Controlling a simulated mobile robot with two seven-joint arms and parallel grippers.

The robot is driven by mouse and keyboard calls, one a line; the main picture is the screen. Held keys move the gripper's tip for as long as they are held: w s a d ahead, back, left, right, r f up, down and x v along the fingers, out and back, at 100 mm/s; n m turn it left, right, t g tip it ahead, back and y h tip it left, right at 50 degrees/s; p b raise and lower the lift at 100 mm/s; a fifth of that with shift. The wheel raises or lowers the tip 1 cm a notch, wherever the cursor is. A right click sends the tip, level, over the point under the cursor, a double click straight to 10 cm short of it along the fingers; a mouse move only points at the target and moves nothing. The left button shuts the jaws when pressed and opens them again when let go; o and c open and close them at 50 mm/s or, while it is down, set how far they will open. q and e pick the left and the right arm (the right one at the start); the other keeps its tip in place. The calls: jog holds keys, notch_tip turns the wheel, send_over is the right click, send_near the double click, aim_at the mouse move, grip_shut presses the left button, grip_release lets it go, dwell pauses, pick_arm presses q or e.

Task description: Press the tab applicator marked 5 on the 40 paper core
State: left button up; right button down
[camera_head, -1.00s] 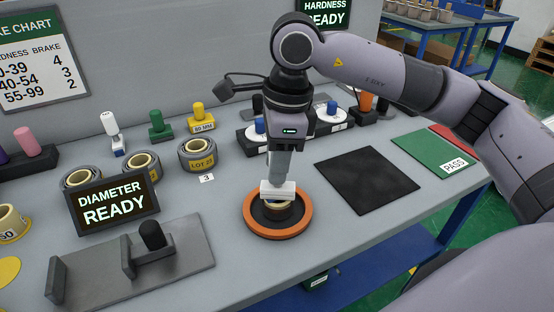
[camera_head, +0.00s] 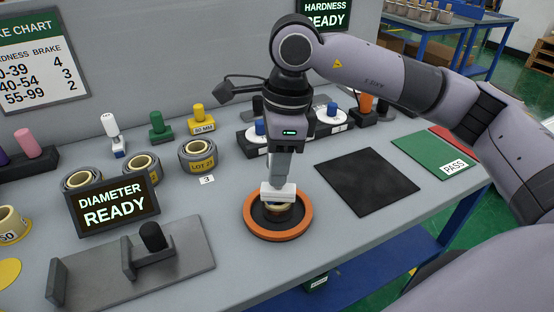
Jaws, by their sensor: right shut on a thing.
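My right gripper (camera_head: 279,180) points straight down, shut on a white tab applicator (camera_head: 278,193). Any number on the applicator is not readable from here. Under it a small tan paper core (camera_head: 277,211) stands in the middle of a round dark stand with an orange rim (camera_head: 303,223). The applicator covers the top of the core and appears to rest on it; exact contact is hard to tell. The core's marking is hidden. My left gripper is not in view.
Several wrapped rolls, one marked LOT 27 (camera_head: 202,167), stand behind the DIAMETER READY sign (camera_head: 118,208). A grey fixture (camera_head: 190,262) lies at front left. A black mat (camera_head: 367,182) and green PASS mat (camera_head: 431,152) lie to the right. White and green (camera_head: 160,130) applicators stand behind.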

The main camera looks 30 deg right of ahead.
jog(key=shift+r+p, duration=2.35)
jog(key=shift+r, duration=1.6)
jog(key=shift+f, duration=0.1)
